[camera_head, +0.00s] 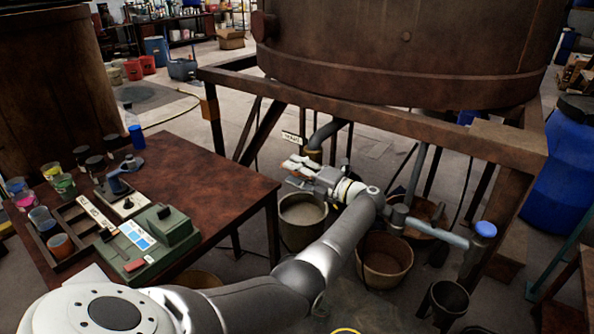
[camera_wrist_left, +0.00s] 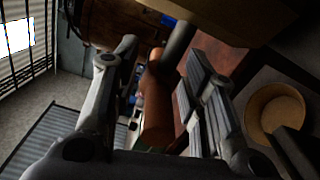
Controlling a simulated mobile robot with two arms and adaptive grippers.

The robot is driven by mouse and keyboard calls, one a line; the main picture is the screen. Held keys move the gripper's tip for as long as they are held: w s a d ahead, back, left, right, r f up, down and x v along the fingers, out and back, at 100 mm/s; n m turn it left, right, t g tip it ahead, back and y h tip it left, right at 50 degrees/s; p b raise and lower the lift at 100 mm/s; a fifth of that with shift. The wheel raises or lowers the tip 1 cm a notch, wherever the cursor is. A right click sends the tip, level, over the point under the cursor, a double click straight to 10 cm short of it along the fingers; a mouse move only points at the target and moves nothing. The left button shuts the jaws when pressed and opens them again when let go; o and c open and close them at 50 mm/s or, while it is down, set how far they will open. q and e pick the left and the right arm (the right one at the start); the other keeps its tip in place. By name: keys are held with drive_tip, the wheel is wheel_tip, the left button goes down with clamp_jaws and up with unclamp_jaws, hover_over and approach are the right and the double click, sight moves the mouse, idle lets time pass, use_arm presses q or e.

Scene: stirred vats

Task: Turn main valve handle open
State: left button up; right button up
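My left gripper (camera_head: 298,170) reaches under the large rusty vat (camera_head: 400,50), near a bent grey pipe (camera_head: 328,133) with a brown lower end. In the left wrist view its two fingers (camera_wrist_left: 160,95) are spread wide apart. A rust-brown bar or pipe piece (camera_wrist_left: 156,110) shows between them, with a grey pipe end (camera_wrist_left: 180,42) beyond; I see no firm contact. I cannot tell whether this brown piece is the main valve handle. A grey horizontal bar with a blue cap (camera_head: 485,230) sticks out right of my left arm. My right gripper is not in view.
A brown table (camera_head: 225,180) with jars and a green device (camera_head: 150,245) stands left. Buckets (camera_head: 302,222) stand on the floor under the vat. The vat's frame beam (camera_head: 370,118) runs above my gripper, and a blue barrel (camera_head: 565,165) stands right.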

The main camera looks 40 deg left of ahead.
use_arm(q)
clamp_jaws()
